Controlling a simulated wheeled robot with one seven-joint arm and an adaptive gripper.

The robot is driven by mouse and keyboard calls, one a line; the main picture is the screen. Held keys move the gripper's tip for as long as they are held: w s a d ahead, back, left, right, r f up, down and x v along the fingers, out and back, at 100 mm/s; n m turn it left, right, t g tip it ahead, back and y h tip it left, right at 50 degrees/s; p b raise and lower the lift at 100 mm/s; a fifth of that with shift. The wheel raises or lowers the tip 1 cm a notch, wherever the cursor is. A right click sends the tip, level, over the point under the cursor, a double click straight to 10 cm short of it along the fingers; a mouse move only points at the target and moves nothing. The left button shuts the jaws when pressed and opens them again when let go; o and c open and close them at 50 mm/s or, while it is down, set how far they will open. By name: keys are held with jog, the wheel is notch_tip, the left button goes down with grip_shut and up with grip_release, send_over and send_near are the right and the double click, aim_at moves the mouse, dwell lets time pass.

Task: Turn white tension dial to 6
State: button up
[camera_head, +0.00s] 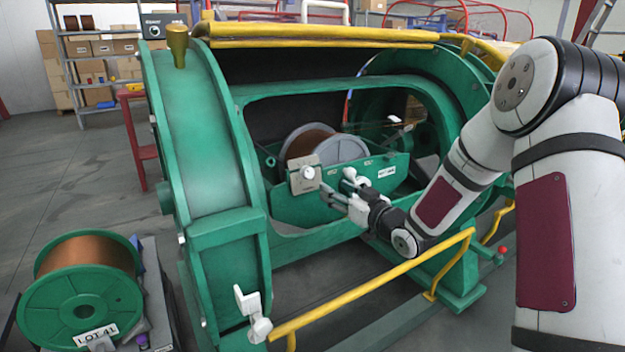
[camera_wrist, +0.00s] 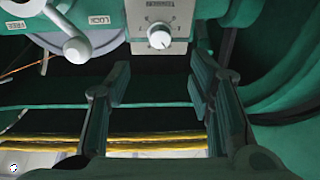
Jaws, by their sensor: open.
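The white tension dial (camera_wrist: 160,37) sits on a beige plate (camera_wrist: 158,12) at the top of the wrist view, with tick marks around it. Its numbers are too small to read. In the head view the dial (camera_head: 308,172) shows as a small white knob on the plate, fixed to the green cradle inside the strander. My gripper (camera_wrist: 160,85) is open and empty, its two fingers apart below the dial in the wrist view. In the head view my gripper (camera_head: 330,197) is just right of and below the plate. No contact with the dial shows.
A white lever (camera_wrist: 72,40) by FREE and LOCK labels is left of the dial. A spool (camera_head: 340,150) sits in the cradle. Green frame rings (camera_head: 205,130) and a yellow rail (camera_head: 375,285) surround the opening. A LOT 41 spool (camera_head: 80,290) stands lower left.

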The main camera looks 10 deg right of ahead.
aim_at(310, 173)
jog(key=b+x, duration=0.2)
jog(key=x, duration=0.9)
jog(key=shift+w+a, duration=0.15)
jog(key=shift+w, duration=0.2)
jog(key=c, duration=1.2)
